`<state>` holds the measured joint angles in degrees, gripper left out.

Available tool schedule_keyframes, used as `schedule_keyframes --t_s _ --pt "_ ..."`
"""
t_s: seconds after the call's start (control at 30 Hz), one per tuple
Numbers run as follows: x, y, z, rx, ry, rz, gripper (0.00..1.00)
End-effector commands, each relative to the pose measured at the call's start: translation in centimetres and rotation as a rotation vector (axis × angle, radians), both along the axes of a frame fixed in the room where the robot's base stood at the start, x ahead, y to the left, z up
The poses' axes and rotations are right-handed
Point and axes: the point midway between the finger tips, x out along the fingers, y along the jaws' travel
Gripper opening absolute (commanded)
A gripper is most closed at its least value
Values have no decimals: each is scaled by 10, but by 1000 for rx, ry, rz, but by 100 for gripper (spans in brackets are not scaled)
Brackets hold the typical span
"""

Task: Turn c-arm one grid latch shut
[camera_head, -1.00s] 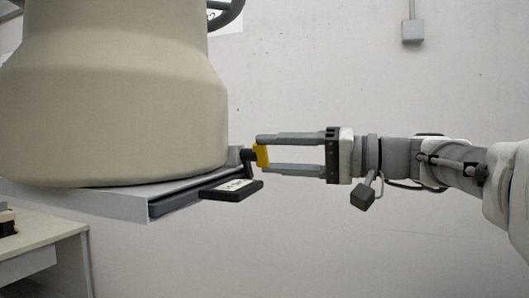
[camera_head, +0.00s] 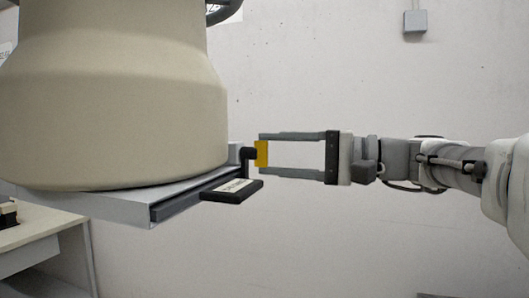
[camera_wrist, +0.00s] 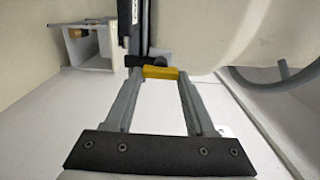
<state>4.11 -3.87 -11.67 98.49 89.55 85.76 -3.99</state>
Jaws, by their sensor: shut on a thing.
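The c-arm's large beige housing (camera_head: 115,95) fills the left of the head view, with a flat grey grid holder (camera_head: 140,207) under it. A black, labelled grid handle (camera_head: 232,191) sticks out of the holder's right side. The latch is a small yellow tab (camera_head: 262,153) on a black pivot (camera_head: 248,153) at the holder's right edge. My gripper (camera_head: 260,154) reaches in level from the right, its two long grey fingers closed on the yellow tab. In the wrist view the tab (camera_wrist: 160,72) sits between the fingertips, with the black pivot behind it.
A pale table (camera_head: 40,228) stands at the lower left. A grey wall box (camera_head: 415,22) hangs at the upper right. The space around my fingers and below the holder looks clear. The wall stands behind.

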Motion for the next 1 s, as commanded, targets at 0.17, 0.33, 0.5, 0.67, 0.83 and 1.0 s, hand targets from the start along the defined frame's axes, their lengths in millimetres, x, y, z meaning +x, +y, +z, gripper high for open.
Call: schedule_keyframes --t_s 0.17,0.33,0.5,0.67,0.83,1.0 --pt "0 -1 0 2 5 -2 0" --pt "0 -1 0 2 5 -2 0" --pt "0 0 0 1 4 -1 85" --pt "0 0 0 1 4 -1 85" --pt "0 -2 0 1 3 -1 85" --pt "-6 -21 -1 2 2 -4 85"
